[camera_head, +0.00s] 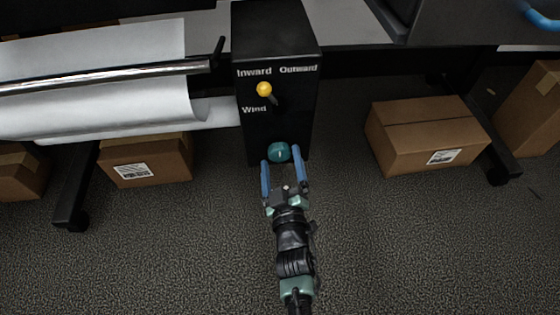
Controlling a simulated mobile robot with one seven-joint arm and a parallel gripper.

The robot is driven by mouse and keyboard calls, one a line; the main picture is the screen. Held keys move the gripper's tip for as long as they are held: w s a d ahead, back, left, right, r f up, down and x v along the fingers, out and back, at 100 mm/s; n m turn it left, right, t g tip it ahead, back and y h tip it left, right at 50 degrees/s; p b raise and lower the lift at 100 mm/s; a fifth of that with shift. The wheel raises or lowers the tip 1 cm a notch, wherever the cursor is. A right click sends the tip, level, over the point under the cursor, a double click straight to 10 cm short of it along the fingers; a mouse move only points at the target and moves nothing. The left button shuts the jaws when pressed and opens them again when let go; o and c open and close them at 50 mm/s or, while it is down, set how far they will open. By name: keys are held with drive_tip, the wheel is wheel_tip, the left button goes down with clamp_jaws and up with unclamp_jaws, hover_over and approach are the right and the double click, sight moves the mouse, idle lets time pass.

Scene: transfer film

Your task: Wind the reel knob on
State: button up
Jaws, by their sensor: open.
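A teal reel knob (278,152) sits low on the front of a black box (280,45). Above it, a lever with a yellow ball end (264,89) sticks out, with the words "Inward", "Outward" and "Wind" printed around it. My gripper (284,164) is open, with its two blue fingers pointing at the knob. The fingertips are at the knob's left and right sides in the picture. I cannot tell whether they touch it.
A roll of white sheet (100,95) with a metal bar (110,75) lies left of the box. Cardboard boxes stand under the machine, one at left (148,160) and one at right (428,135). Dark machine legs stand at both sides. The carpet (400,240) in front is clear.

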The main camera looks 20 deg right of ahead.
drive_tip(key=shift+x, duration=0.8)
drive_tip(key=shift+c, duration=0.3)
drive_tip(key=c, duration=1.3)
